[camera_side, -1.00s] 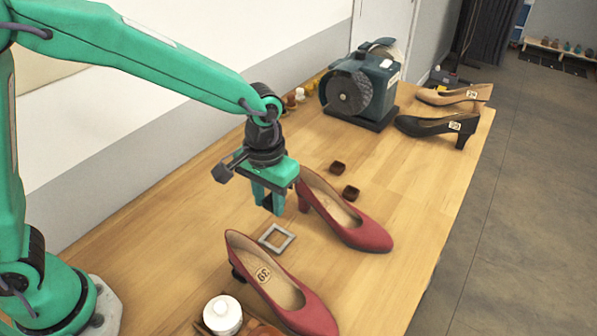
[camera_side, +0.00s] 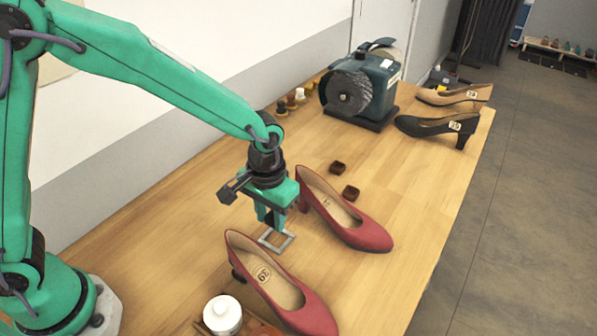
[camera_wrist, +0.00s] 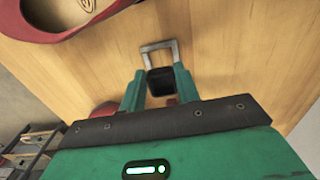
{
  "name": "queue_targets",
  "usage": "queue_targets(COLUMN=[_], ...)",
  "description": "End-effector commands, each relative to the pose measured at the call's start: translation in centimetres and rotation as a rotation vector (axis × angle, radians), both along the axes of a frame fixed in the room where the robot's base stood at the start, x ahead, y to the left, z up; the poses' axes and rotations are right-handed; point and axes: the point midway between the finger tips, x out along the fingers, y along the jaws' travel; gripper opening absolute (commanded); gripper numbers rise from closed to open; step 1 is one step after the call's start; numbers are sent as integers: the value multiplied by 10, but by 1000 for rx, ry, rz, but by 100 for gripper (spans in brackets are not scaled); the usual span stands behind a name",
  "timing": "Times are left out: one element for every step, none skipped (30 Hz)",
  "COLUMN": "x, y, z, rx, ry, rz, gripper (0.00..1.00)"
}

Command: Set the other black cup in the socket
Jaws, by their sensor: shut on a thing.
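My gripper (camera_side: 272,226) points down over the work table, its fingers at the grey square frame. In the wrist view my gripper (camera_wrist: 160,88) is shut on a small black square cup (camera_wrist: 160,82). The grey square frame (camera_side: 289,240), which looks like the socket, lies flat between the two red shoes; it also shows in the wrist view (camera_wrist: 146,48). The cup overlaps the frame's near part there. I cannot tell whether the cup is inside the frame or just above it. Two dark brown square pieces (camera_side: 337,167) (camera_side: 350,192) lie apart to the right.
A red shoe (camera_side: 312,312) marked 39 stands in front, another red shoe (camera_side: 367,235) close on the right. A white-lidded jar (camera_side: 222,315) is at the front edge. A grinder (camera_side: 362,90), a black shoe (camera_side: 436,126) and a beige shoe (camera_side: 455,95) stand behind.

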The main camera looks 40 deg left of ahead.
Motion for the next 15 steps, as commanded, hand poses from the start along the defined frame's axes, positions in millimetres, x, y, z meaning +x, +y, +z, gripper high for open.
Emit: queue_targets(x=[0,0,0,0,0,-1,-1,0,0,0,0,0,0,0,0], y=[0,0,0,0,0,0,0,0,0,0,0,0,0,0,0], z=[-3,-4,-6,-8,-9,-11,-13,-14,-16,-17,-19,-21,-23,-24,-26], rx=[1,0,1,1,1,1,1,1,1,0,1,1,1,1,1], ry=[1,1,1,2,2,2,2,2,1,1,1,2,2,2,2], rz=[0,0,0,0,0,0,0,0,0,0,0,0,0,0,0], gripper=[11,11,11,11,11,11,11,11,11,11,11,11,11,11,11])
